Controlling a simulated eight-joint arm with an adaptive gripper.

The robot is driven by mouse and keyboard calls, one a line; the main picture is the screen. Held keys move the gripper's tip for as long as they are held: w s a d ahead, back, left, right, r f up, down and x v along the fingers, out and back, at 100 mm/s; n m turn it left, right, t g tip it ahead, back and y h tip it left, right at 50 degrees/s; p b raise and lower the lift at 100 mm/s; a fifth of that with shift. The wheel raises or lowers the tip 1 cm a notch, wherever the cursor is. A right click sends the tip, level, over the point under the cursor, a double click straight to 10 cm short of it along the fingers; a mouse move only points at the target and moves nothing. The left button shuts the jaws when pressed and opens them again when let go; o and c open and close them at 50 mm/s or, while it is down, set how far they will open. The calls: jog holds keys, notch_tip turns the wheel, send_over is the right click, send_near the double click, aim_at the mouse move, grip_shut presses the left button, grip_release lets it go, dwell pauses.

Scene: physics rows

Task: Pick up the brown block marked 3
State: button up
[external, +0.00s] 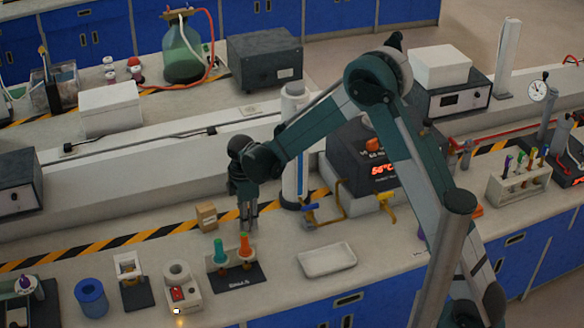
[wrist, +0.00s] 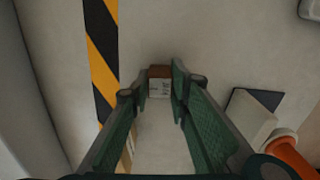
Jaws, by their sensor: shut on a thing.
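My gripper (external: 249,224) points down over the bench behind the orange and green cones. In the wrist view, its fingertips (wrist: 160,92) are closed on a small block (wrist: 159,83) with a brown top and a pale, marked face. I cannot read the marking. In the external view the held block is not clearly visible between the fingers. Another brown block (external: 206,216) stands on the bench to the left of my gripper, apart from it. Its marking is also too small to read.
A white tray (external: 325,272) lies to the right. A yellow-black stripe (external: 150,234) runs along the bench behind. A heater (external: 362,163) stands behind right.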

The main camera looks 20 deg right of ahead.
notch_tip(320, 180, up, 10)
jog(key=shift+f+p, duration=0.15)
jog(key=shift+p, duration=0.35)
dwell(0.6)
